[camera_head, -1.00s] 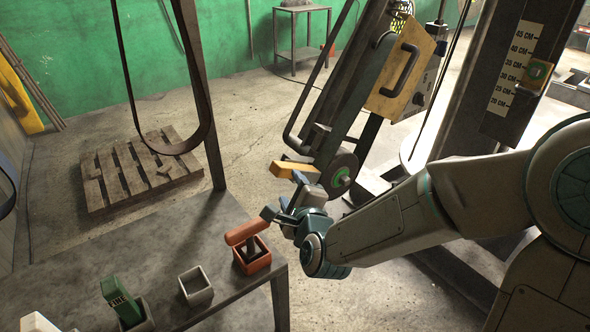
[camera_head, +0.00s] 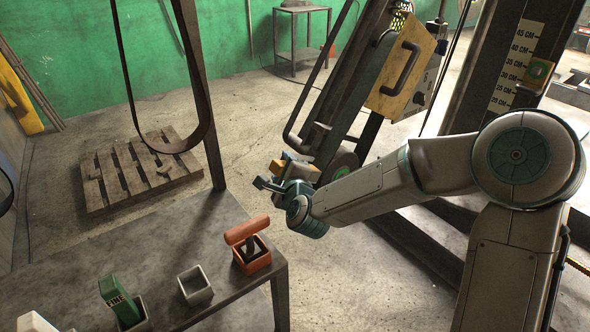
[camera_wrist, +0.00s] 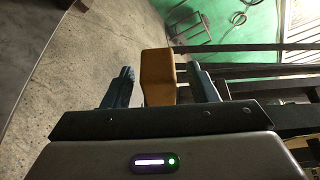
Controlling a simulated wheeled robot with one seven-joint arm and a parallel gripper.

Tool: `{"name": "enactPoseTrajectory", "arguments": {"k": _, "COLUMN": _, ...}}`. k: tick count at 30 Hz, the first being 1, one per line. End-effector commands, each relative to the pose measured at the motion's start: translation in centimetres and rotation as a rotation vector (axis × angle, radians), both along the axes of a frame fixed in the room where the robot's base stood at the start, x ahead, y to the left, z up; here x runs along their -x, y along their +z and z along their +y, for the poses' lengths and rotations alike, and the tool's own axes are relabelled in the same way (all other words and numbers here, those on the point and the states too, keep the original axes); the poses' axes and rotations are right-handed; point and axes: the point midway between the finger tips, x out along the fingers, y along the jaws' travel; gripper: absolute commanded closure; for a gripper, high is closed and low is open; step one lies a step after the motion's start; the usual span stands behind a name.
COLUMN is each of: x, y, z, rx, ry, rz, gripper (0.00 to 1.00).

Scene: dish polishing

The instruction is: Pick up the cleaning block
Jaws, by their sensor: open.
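A tan-orange block, which looks like the cleaning block (camera_wrist: 158,78), shows between my two blue fingers in the wrist view. A gap shows on each side of it. In the head view, the same block (camera_head: 278,166) is partly covered by my gripper, beside the belt grinder's lower end. My gripper (camera_head: 276,176) is open around or just short of the block; I cannot tell how deep the block sits between the fingers. What supports the block is hidden. My fingers also show in the wrist view (camera_wrist: 160,88).
The belt grinder (camera_head: 405,75) stands just behind my gripper. On the table (camera_head: 150,260) are an orange box (camera_head: 252,264) with an orange-topped block, an empty grey box (camera_head: 196,290) and a green block marked FINE (camera_head: 118,297). A pallet (camera_head: 135,172) lies on the floor.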

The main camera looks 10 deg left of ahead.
Motion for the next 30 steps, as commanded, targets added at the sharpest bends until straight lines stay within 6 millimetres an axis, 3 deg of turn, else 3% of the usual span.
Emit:
{"name": "enactPoseTrajectory", "arguments": {"k": 9, "x": -0.4, "y": -0.2, "z": 0.2, "rx": 0.002, "ry": 0.000, "rz": 0.001, "gripper": 0.47}}
{"name": "enactPoseTrajectory", "arguments": {"k": 14, "x": -0.4, "y": -0.1, "z": 0.2, "rx": 0.002, "ry": 0.000, "rz": 0.001, "gripper": 0.91}}
{"name": "enactPoseTrajectory", "arguments": {"k": 24, "x": -0.4, "y": 0.2, "z": 0.2, "rx": 0.000, "ry": 0.000, "rz": -0.001, "gripper": 0.94}}
{"name": "enactPoseTrajectory", "arguments": {"k": 30, "x": -0.4, "y": 2.6, "z": 0.2, "rx": 0.001, "ry": -0.002, "rz": -0.007, "gripper": 0.94}}
